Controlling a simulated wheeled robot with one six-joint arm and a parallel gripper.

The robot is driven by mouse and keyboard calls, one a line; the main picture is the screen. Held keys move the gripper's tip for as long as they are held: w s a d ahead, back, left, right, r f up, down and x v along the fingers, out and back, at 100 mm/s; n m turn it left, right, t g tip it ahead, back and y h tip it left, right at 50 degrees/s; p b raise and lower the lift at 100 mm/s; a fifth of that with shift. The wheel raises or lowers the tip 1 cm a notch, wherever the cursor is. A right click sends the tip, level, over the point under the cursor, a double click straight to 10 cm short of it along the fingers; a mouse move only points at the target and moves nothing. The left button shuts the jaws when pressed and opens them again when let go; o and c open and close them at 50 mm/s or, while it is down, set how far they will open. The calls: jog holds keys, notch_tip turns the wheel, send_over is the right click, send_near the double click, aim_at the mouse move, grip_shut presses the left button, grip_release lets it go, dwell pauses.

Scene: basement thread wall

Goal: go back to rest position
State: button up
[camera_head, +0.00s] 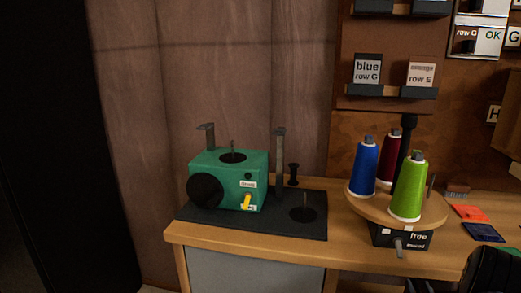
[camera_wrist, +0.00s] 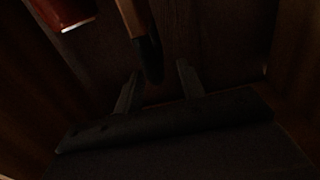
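My gripper (camera_wrist: 160,82) shows in the dark wrist view with its two fingers apart. I see nothing clasped between them. Beyond the fingertips is a wooden-looking bar with a dark rounded end (camera_wrist: 149,58); I cannot tell what it is. A red object (camera_wrist: 62,10) shows at the top left of that view. In the head view the gripper itself is not visible. A black rounded shape, perhaps part of my arm, is at the bottom right corner.
On the bench (camera_head: 260,248) stand a green winder box (camera_head: 228,165) on a dark mat and a round wooden turntable (camera_head: 372,204) with blue (camera_head: 364,168), dark red (camera_head: 390,158) and green (camera_head: 408,190) spools. Shelves with row cards (camera_head: 367,70) hang behind.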

jog(key=shift+w, duration=0.1)
jog(key=shift+w+f, duration=0.15)
jog(key=shift+w, duration=0.1)
jog(key=shift+w+d+f+b, duration=0.1)
jog(key=shift+w+f+b, duration=0.15)
jog(key=shift+f+b, duration=0.15)
jog(key=p+v, duration=0.2)
jog(key=v, duration=0.9)
jog(key=x, duration=0.3)
jog(key=b+x, duration=0.1)
jog(key=x, duration=0.7)
jog(key=shift+r+b, duration=0.35)
jog(key=r+b+v, duration=0.1)
jog(key=b+v, duration=0.2)
jog(key=v, duration=1.6)
jog(key=shift+d+r, duration=0.2)
jog(key=shift+r, duration=0.05)
